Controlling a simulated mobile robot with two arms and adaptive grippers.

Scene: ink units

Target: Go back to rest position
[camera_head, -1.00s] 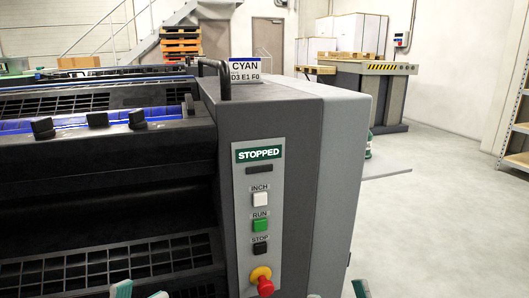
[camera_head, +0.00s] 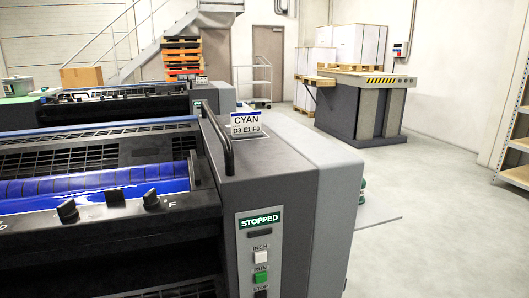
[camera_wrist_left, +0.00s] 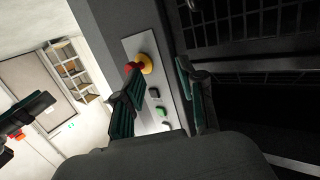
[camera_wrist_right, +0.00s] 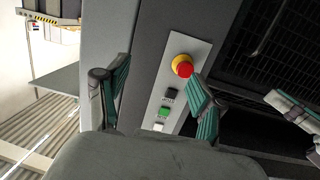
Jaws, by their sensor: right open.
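The grey CYAN ink unit (camera_head: 285,165) fills the lower left of the head view. Its panel shows a STOPPED display (camera_head: 260,221), a white INCH button (camera_head: 260,257) and a green RUN button (camera_head: 261,277). Neither gripper shows in the head view now. In the left wrist view my left gripper (camera_wrist_left: 158,68) has its fingers apart with nothing between them, in front of the panel. In the right wrist view my right gripper (camera_wrist_right: 160,70) is open and empty, facing the panel. The red stop knob (camera_wrist_right: 183,67) shows beyond its fingers.
A blue roller (camera_head: 95,187) lies in the open top of the unit, beside a black handle (camera_head: 217,140). A striped-edge table (camera_head: 367,80) stands at the back right, a shelf (camera_head: 515,145) at the right edge. The floor (camera_head: 430,200) between is clear.

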